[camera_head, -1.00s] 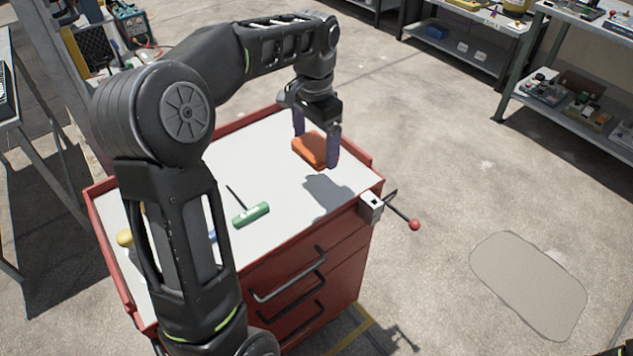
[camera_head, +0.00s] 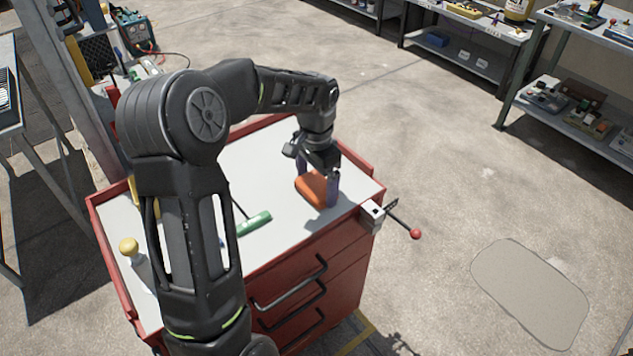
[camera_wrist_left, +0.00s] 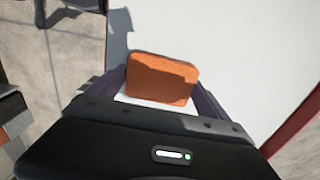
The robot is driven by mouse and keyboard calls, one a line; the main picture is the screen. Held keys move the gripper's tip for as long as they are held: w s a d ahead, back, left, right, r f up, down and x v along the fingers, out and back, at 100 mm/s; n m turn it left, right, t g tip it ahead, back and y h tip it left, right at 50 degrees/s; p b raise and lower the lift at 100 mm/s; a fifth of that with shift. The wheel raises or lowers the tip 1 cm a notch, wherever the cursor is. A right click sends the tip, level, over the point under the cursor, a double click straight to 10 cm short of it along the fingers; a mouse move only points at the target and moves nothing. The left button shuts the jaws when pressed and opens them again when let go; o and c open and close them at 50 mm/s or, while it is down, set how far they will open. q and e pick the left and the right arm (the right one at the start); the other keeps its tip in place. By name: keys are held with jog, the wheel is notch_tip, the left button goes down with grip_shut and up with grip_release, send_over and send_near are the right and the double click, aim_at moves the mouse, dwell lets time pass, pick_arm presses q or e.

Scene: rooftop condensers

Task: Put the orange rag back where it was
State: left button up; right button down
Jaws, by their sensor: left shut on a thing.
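The orange rag (camera_head: 312,188) is a folded pad between the fingers of my left gripper (camera_head: 318,186), low over the far right part of the red cart's white top (camera_head: 255,155). The gripper is shut on it. In the left wrist view the rag (camera_wrist_left: 161,79) lies between the two purple-grey fingers, with the white top around it. I cannot tell whether the rag touches the top. My right gripper is not in view.
A green-handled tool (camera_head: 254,223) lies on the cart top in front of the rag. A yellow-knobbed object (camera_head: 129,247) stands at the left. A vise (camera_head: 374,213) with a red-ended handle is on the right edge. Shelves (camera_head: 575,85) stand at the right.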

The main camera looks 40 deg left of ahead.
aim_at(317, 186)
pick_arm(q)
jog(key=shift+f, duration=0.2)
jog(key=shift+f, duration=0.15)
jog(key=o, duration=1.1)
jog(key=shift+c, duration=0.2)
jog(key=shift+r, duration=0.2)
notch_tip(317, 186, up, 12)
